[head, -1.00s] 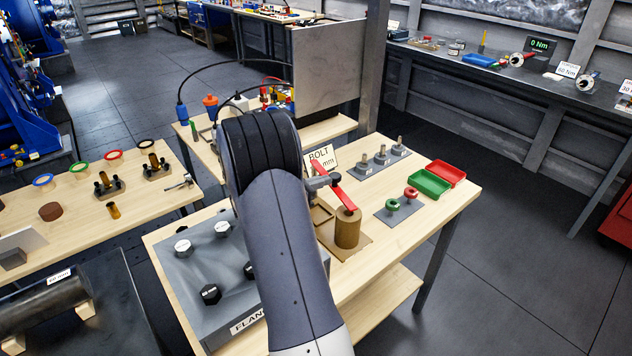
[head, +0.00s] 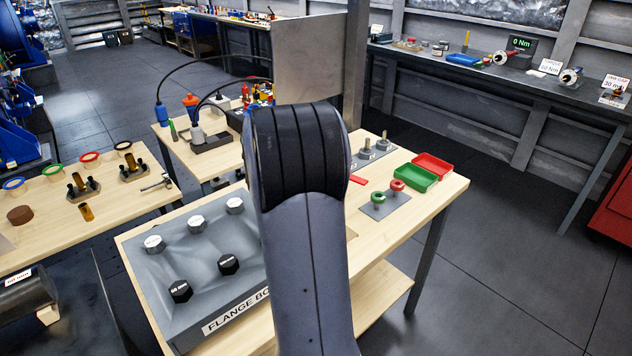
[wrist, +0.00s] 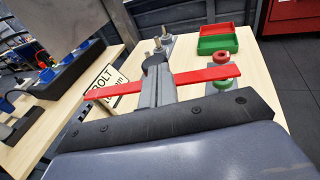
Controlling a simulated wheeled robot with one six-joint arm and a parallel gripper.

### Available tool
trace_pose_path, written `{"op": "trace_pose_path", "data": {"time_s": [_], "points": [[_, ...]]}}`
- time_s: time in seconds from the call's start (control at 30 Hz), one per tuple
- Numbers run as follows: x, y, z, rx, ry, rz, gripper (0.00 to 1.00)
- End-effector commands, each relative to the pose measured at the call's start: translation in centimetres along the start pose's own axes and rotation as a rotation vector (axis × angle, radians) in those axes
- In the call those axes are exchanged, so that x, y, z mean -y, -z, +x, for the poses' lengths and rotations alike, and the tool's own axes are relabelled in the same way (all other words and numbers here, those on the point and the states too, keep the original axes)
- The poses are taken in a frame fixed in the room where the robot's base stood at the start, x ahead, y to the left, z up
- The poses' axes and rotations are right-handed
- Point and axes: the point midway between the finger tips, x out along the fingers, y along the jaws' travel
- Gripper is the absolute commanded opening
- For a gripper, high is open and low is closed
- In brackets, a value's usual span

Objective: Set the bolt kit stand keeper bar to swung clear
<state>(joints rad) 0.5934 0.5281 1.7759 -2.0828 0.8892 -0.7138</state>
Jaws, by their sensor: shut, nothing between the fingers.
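The keeper bar is a flat red bar (wrist: 112,90) lying across the wrist view. Its right part runs on toward the green and red rings. In the head view only a short red end of it (head: 357,180) shows to the right of my arm. My gripper (wrist: 157,72) is shut and empty, its grey fingers crossing in front of the middle of the bar in the wrist view. I cannot tell whether they touch it. The bar's post and most of the stand are hidden behind my arm in the head view.
A BOLT sign (wrist: 103,88) stands left of the fingers. Upright studs (head: 374,148), green and red rings (head: 378,197) and green and red trays (head: 415,178) share the bench. A flange block (head: 205,245) stands left of my arm.

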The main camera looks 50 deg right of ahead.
Motion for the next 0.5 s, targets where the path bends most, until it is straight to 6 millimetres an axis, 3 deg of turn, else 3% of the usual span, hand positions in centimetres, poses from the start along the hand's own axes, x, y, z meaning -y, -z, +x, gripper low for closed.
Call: {"op": "trace_pose_path", "data": {"time_s": [0.5], "points": [[1.2,-0.7,6.4,0.001,0.004,0.003,0.0]]}}
